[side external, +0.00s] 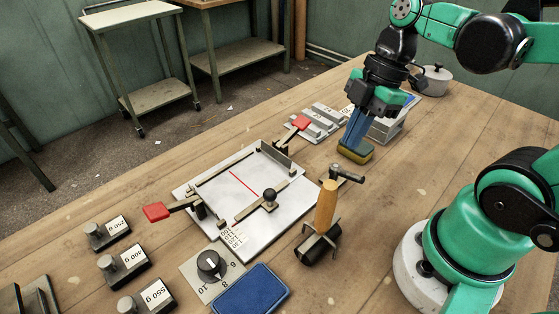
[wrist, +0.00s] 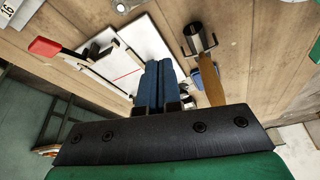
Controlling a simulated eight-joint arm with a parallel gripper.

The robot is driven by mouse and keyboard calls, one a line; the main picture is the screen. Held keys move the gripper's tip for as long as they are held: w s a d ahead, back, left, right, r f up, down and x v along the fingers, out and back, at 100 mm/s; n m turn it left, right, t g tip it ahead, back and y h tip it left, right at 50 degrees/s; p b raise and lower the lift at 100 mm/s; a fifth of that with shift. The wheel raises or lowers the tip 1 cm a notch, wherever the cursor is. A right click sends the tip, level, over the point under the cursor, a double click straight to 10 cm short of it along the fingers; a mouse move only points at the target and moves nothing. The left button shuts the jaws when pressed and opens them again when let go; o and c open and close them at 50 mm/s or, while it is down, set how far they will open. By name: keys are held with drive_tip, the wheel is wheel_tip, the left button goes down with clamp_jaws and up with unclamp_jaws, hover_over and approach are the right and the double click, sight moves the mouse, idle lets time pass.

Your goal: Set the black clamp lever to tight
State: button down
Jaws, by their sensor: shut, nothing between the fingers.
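A short black lever (side external: 347,174) with a round hub at its left end shows in the side external view, just behind the top of a wooden roller handle. It looks like the clamp lever; its setting cannot be read. My gripper (side external: 355,147) is shut and empty, its blue fingers pointing down behind the lever. An olive-yellow block (side external: 357,155) is at the fingertips; I cannot tell whether they touch. In the wrist view the shut fingers (wrist: 158,65) appear in front of the white feeder board (wrist: 150,38).
The feeder board (side external: 259,234) has red-ended levers (side external: 156,211) and a black-knobbed slider (side external: 270,197). The roller's wooden handle (side external: 326,207) stands close to the lever. A numbered dial (side external: 211,264), blue pad (side external: 252,290) and labelled weights (side external: 123,264) lie in front. A pot (side external: 437,80) stands behind.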

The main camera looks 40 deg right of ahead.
drive_tip(key=v, duration=0.4)
drive_tip(key=shift+r, duration=0.1)
drive_tip(key=w+a+f+m+t+h, duration=0.2)
drive_tip(key=w+m+t, duration=0.4)
drive_tip(key=m, duration=0.8)
drive_tip(key=shift+f+h, duration=0.6)
